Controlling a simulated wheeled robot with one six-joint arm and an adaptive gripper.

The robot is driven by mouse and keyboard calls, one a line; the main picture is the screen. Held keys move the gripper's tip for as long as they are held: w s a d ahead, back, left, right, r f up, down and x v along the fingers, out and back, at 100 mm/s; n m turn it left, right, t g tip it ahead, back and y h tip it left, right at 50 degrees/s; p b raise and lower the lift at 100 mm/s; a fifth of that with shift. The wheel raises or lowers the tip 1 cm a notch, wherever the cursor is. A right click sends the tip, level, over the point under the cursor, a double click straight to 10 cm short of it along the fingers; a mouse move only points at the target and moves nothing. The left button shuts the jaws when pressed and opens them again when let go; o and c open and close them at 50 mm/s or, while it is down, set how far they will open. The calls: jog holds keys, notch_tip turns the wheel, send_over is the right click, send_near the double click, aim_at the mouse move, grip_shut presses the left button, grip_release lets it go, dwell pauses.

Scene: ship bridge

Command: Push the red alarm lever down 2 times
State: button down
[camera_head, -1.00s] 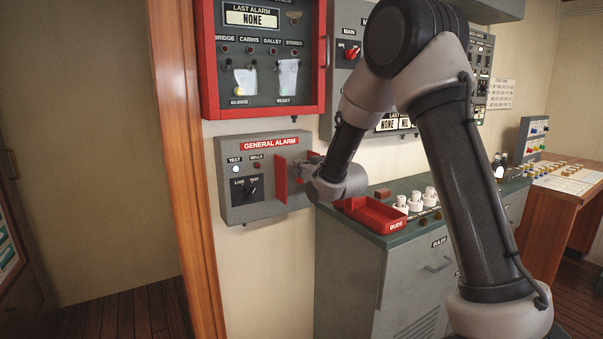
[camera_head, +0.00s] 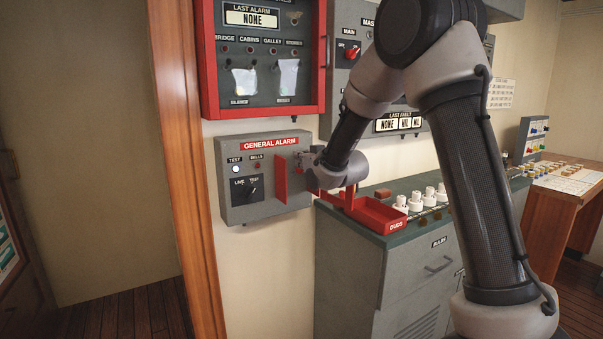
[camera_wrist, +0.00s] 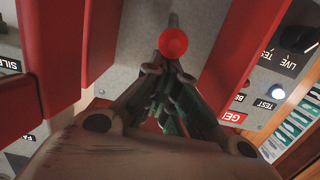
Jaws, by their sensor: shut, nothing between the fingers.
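The grey general alarm box (camera_head: 262,207) is on the wall in the head view, with a red guard plate (camera_head: 282,178) standing out from its front. In the wrist view the round red knob of the alarm lever (camera_wrist: 173,43) is just beyond the fingertips, between red plates on both sides. My gripper (camera_wrist: 167,68) is shut and empty, its tips close to the knob; I cannot tell whether they touch it. In the head view my gripper (camera_head: 304,160) is at the right part of the box, and the lever is hidden there.
A red-framed alarm panel (camera_head: 209,70) is above the box. To the right, a grey cabinet (camera_head: 350,270) carries a red tray (camera_head: 377,216) and several white bulbs, close below my wrist. A wooden door post (camera_head: 185,150) is left of the box.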

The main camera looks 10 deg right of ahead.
jog(key=v, duration=0.9)
dwell(0.5)
dwell(0.5)
jog(key=s+d+f+g+h, duration=0.25)
jog(key=s+f+g, duration=0.2)
jog(key=f, duration=0.55)
jog(key=s+d+f+m+g+h, duration=0.1)
jog(key=s+d+f+g+h, duration=0.2)
jog(key=s, duration=0.6)
jog(key=s+d+r+m+g, duration=0.1)
jog(key=s+d+r, duration=0.1)
jog(key=s, duration=0.6)
jog(key=s+d+r+g, duration=0.1)
jog(key=s+d+r, duration=0.2)
jog(key=s, duration=0.6)
jog(key=s+d+r+m+g, duration=0.1)
jog(key=s+d+r+g, duration=0.1)
jog(key=s+r, duration=0.3)
jog(key=shift+s+d+m, duration=0.3)
jog(key=shift+s+d, duration=0.25)
jog(key=shift+s, duration=1.5)
